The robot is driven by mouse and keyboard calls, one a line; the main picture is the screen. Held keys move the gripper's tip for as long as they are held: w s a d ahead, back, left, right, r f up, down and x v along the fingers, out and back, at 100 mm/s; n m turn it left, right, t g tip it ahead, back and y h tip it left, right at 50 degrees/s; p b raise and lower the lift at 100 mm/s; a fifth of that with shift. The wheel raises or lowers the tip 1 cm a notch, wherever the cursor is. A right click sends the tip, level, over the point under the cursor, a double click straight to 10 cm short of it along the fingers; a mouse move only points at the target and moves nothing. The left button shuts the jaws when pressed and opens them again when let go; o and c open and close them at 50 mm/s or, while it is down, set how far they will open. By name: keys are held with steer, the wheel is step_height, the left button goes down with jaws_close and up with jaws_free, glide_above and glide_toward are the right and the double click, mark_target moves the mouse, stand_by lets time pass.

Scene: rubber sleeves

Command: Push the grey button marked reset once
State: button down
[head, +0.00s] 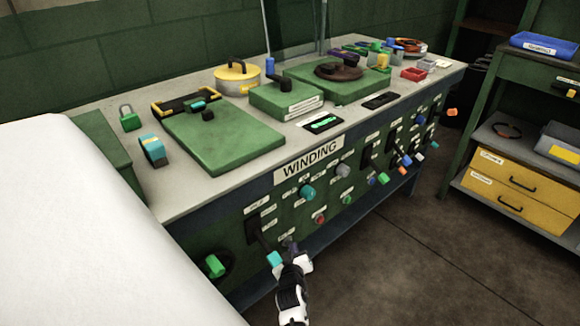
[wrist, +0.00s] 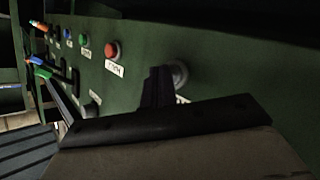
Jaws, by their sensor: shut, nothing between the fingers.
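A round grey button (wrist: 180,74) shows in the wrist view on the green panel, right of the red button. Its label below is mostly hidden by my gripper, so I cannot read it. My gripper (wrist: 158,84) is shut and empty, its dark fingertips overlapping the button's left edge; I cannot tell whether they touch it. In the head view my gripper (head: 290,245) is at the lower front of the panel, and the grey button is hidden behind it.
Open floor lies in front.

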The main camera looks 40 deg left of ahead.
steer(key=shift+d+p, duration=0.6)
steer(key=shift+d, duration=0.15)
steer(key=d+p, duration=0.5)
steer(key=shift+s, duration=0.25)
stand_by(0.9)
